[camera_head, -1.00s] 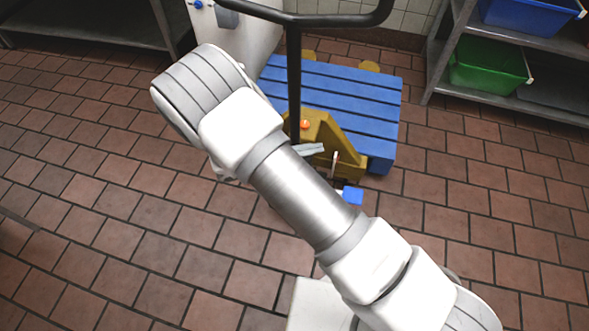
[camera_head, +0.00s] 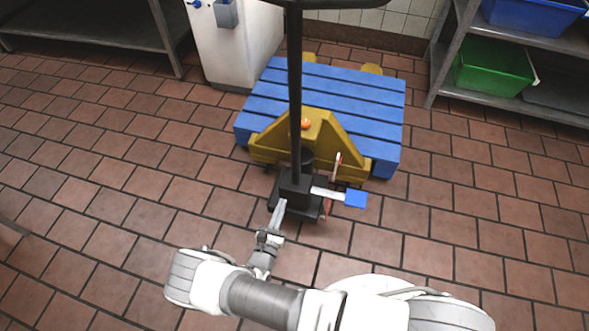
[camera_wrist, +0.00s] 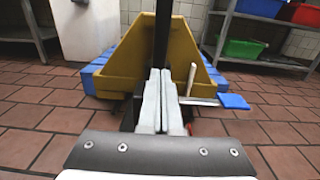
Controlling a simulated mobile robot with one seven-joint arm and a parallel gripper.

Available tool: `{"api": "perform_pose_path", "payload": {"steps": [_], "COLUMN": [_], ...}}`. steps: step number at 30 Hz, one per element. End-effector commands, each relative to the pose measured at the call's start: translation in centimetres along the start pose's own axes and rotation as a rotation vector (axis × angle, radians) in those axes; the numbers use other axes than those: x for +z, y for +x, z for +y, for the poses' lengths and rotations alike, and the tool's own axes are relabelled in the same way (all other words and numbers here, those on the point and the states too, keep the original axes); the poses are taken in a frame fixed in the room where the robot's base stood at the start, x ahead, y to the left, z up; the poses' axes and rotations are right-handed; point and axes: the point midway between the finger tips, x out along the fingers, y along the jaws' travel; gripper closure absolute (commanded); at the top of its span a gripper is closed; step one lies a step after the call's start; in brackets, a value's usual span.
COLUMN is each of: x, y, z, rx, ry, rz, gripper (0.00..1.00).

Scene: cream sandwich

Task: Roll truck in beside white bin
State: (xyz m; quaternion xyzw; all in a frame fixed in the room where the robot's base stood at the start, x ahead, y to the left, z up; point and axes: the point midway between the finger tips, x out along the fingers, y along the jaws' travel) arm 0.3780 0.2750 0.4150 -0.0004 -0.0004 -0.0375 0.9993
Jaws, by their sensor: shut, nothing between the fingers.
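The yellow pallet truck (camera_head: 345,150) stands on the tiled floor with a black upright handle (camera_head: 295,90), an orange knob and a blue foot pedal (camera_head: 356,198). A blue slatted pallet (camera_head: 330,90) sits over its forks. The white bin (camera_head: 232,45) stands just behind and left of the pallet. My gripper (camera_head: 279,208) is low, at the front left of the truck's black base. In the wrist view, my gripper (camera_wrist: 160,72) has its fingers together and empty, pointing at the truck's post. I cannot tell whether the fingertips touch the base.
A metal shelf (camera_head: 490,95) with a green crate (camera_head: 492,68) and a blue crate (camera_head: 528,14) stands at the right. A steel table (camera_head: 90,40) stands at the back left. A tiled wall closes off the back. The floor at the left and right front is clear.

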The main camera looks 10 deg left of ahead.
Motion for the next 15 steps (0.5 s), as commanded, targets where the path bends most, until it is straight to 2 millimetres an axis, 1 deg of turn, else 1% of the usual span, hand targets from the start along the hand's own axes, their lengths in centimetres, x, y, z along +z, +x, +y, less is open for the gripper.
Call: {"api": "perform_pose_path", "payload": {"steps": [1, 9, 12, 15], "x": [0.0, -0.2, -0.2, -0.2], "y": [1.1, 7.3, 9.2, 10.5], "z": [-0.1, -0.2, -0.1, -0.1], "rx": [-0.004, -0.006, -0.004, -0.004], "ry": [0.001, 0.002, 0.001, 0.002], "rz": [-0.002, -0.002, -0.001, -0.001], "gripper": [1.0, 1.0, 1.0, 1.0]}}
